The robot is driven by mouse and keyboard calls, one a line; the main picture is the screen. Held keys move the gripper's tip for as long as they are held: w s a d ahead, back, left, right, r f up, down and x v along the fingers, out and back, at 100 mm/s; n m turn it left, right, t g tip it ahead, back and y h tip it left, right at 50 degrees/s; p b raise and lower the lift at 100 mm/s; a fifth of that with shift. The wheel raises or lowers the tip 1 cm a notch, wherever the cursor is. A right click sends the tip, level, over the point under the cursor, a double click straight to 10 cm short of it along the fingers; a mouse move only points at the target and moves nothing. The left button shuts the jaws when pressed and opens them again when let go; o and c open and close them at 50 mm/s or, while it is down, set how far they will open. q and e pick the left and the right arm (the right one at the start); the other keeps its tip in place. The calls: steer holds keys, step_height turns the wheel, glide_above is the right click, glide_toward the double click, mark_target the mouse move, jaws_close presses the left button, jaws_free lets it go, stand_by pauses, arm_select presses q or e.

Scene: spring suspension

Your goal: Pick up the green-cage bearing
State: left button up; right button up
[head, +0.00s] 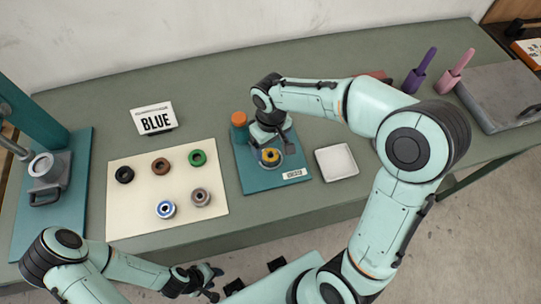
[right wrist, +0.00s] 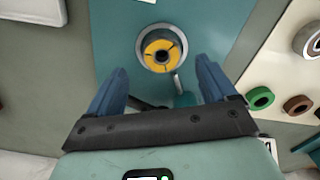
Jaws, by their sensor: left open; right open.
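The green-cage bearing (head: 198,158) lies at the upper right of a cream mat (head: 130,215). It also shows at the right side of the right wrist view (right wrist: 260,98). My right gripper (head: 272,141) is open and empty, to the right of the green bearing, over a teal fixture (head: 252,178). A yellow-and-black ring (head: 270,156) sits in the fixture's round seat, and it shows beyond my right fingertips in the right wrist view (right wrist: 161,51). My left gripper (head: 210,283) is open and empty, low in front of the bench, away from the bearings.
Black (head: 124,175), red-brown (head: 160,166), blue (head: 166,209) and grey-brown (head: 200,197) bearings share the mat. A press (head: 45,165) stands left.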

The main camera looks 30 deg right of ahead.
mark_target(270, 155)
step_height(270, 155, down, 4)
steer(key=shift+s+a+f, duration=0.1)
steer(key=shift+s, duration=0.05)
steer(key=c, duration=1.3)
steer(key=shift+c, duration=0.5)
